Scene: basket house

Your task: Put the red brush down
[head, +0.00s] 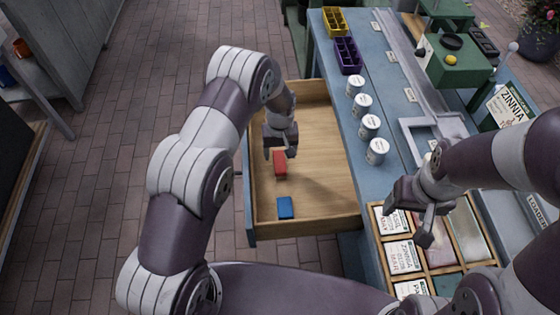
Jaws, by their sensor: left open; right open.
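A red brush (280,164) lies in the open wooden drawer (325,195); only its red block shows clearly. My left gripper (281,152) is open just above the far end of the red brush. I cannot tell whether its fingers touch the brush. My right gripper (412,228) is open and empty above the seed packet tray (412,272) at the right.
A blue block (286,207) lies in the drawer nearer to me. Several white cans (362,106) stand along the blue bench (345,145), with yellow (335,21) and purple (347,56) trays behind. The drawer's right half is clear.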

